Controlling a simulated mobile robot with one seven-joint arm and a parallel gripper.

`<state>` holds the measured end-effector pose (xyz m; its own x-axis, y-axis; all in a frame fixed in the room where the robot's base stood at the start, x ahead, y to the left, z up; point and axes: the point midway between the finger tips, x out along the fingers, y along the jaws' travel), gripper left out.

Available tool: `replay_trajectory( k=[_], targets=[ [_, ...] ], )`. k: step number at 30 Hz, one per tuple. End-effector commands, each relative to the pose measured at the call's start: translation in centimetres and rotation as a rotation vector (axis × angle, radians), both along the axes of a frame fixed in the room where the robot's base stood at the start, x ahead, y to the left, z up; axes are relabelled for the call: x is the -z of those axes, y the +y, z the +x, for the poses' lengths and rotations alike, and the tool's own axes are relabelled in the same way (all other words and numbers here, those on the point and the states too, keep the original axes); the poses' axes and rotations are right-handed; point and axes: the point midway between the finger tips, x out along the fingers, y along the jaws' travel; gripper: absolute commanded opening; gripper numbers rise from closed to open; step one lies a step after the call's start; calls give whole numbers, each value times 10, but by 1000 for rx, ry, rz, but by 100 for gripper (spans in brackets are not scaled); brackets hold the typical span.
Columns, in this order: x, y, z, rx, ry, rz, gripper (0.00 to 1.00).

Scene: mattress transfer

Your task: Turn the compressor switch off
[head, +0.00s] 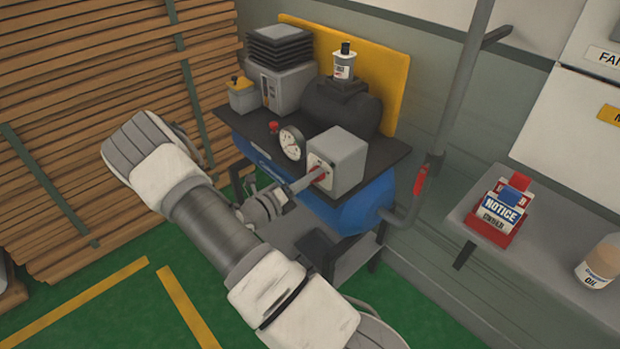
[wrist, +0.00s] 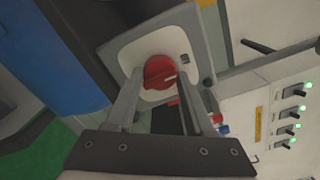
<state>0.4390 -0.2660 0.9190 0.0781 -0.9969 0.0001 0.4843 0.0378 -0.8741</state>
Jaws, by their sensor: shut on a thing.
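The compressor has a blue tank (head: 355,212) under a dark top plate (head: 262,142). A grey switch box (head: 345,152) sits at its front edge and carries a red rotary switch (head: 321,167). My gripper (head: 312,178) reaches the switch from the front left. In the wrist view my gripper (wrist: 160,80) has one finger on each side of the switch, shut on it. The switch's lower part is partly hidden.
A pressure gauge (head: 292,143) stands just left of the switch box. A vertical pipe with a red handle (head: 420,181) is to the right. Stacked planks (head: 90,120) fill the left.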

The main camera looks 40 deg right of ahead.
Motion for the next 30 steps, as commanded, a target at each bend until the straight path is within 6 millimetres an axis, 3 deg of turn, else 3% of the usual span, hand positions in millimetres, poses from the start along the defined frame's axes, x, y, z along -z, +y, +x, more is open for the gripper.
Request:
replay_trajectory(
  k=[4, 5, 9, 21, 26, 30],
  targets=[
    [1, 0, -1, 2, 2, 1, 0],
    [1, 0, -1, 2, 1, 1, 55],
    [1, 0, -1, 1, 1, 0, 80],
    [0, 6, 0, -2, -1, 1, 82],
    [0, 31, -1, -4, -2, 1, 82],
    [0, 65, -4, -5, -1, 2, 82]
  ],
)
